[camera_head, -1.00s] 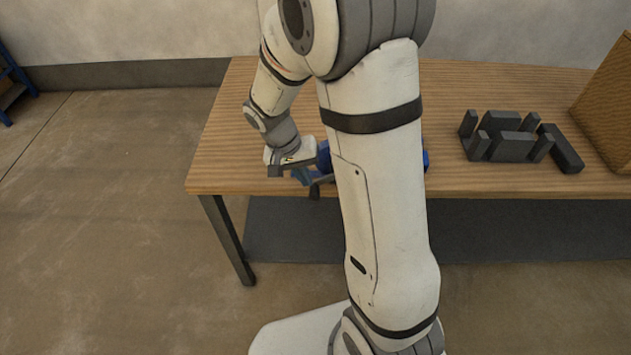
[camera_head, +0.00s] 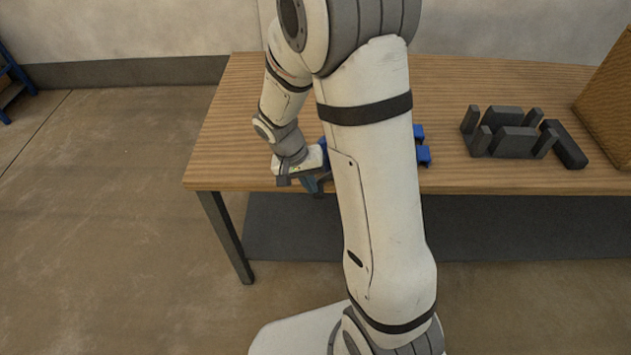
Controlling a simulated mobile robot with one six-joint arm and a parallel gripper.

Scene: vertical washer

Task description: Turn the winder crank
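The winder is a blue device (camera_head: 423,155) on the table, mostly hidden behind my arm. Two blue parts of it show to the right of my arm, and a sliver of blue shows to the left. My gripper (camera_head: 302,185) is at the table's front edge, just left of my upright arm link, at the left side of the winder. Its grey fingers point down and toward the front, close to a dark blue-grey piece that may be the crank. The crank is not clearly visible, and I cannot tell whether the fingers are closed on it.
The wooden table (camera_head: 230,150) has a dark leg at its front left. Several dark grey blocks (camera_head: 515,140) stand on its right part, beside a brown woven box (camera_head: 608,105). The left part of the tabletop is bare. A blue frame (camera_head: 14,80) stands far left.

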